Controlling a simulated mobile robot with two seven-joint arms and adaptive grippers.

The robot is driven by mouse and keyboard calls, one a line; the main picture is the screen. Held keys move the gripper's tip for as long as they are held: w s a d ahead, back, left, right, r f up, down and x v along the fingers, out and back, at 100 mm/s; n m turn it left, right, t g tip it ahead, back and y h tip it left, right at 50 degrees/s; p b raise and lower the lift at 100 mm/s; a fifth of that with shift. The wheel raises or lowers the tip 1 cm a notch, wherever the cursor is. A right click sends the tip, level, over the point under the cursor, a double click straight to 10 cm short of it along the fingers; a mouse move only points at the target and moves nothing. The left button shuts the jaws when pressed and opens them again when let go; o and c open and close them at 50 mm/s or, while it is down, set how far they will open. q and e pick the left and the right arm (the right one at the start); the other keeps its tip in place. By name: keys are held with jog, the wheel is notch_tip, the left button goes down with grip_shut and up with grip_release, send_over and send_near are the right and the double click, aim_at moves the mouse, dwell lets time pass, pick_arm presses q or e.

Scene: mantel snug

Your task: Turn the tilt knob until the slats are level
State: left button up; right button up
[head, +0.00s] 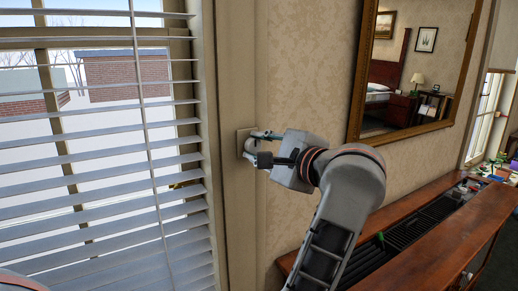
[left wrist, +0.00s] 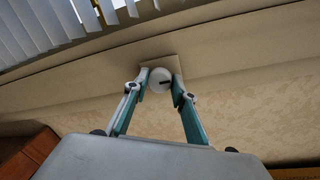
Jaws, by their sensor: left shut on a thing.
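The window blind (head: 100,178) fills the left of the head view. Its pale slats are apart with the outdoors showing between them; I cannot tell whether they are exactly level. Slat ends also show in the left wrist view (left wrist: 45,25). The tilt knob (left wrist: 159,76) is round and white with a short dark mark, on a beige wall plate (left wrist: 175,62). The plate also shows in the head view (head: 241,136), right of the window. My left gripper (left wrist: 160,86) is shut on the knob, one fingertip on each side. In the head view the gripper (head: 255,148) partly hides the knob. My right gripper is not in view.
The window frame (head: 236,220) stands just left of the gripper. A gold-framed mirror (head: 357,75) hangs on the wall to the right. Below it is a wooden console (head: 425,240) with a dark recessed top. Small colourful items (head: 490,170) lie at the far right.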

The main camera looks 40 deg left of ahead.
pick_arm(q)
jog(key=shift+f, duration=0.1)
jog(key=o, duration=1.1)
notch_tip(320, 180, up, 9)
jog(key=shift+s+d+r, duration=0.15)
jog(key=shift+r, duration=0.45)
